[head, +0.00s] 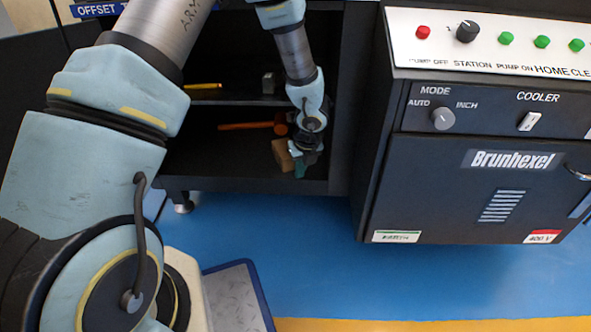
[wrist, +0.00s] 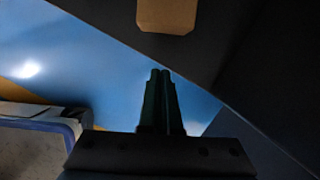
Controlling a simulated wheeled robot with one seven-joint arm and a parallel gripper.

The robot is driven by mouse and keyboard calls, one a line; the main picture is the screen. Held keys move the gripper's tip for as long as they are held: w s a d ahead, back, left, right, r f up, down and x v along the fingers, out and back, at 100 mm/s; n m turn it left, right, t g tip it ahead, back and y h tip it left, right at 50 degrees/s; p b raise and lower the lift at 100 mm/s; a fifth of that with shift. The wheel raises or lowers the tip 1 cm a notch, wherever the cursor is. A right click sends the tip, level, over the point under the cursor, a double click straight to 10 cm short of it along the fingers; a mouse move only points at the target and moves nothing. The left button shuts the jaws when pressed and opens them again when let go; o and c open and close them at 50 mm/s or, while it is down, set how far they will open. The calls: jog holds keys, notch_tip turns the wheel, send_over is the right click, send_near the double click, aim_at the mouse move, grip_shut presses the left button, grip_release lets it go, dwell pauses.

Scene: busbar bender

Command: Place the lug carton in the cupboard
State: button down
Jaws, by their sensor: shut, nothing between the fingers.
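The lug carton, a small brown cardboard box (head: 283,155), sits on the bottom floor of the open dark cupboard (head: 262,184), near its front edge. In the wrist view the carton (wrist: 168,14) shows at the top, cut off by the frame. My gripper (head: 302,168) is at the cupboard's front, just right of the carton in the head view. Its dark green fingers (wrist: 160,74) are shut together with nothing between them. A gap shows between the fingertips and the carton in the wrist view. My wrist hides part of the compartment behind.
An orange-handled tool (head: 245,126) lies behind the carton. A yellow item (head: 201,87) and a small grey block (head: 268,83) are on the shelf above. The Brunhexel machine cabinet (head: 470,165) stands to the right.

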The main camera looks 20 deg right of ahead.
jog(key=p+v, duration=0.4)
jog(key=v, duration=0.5)
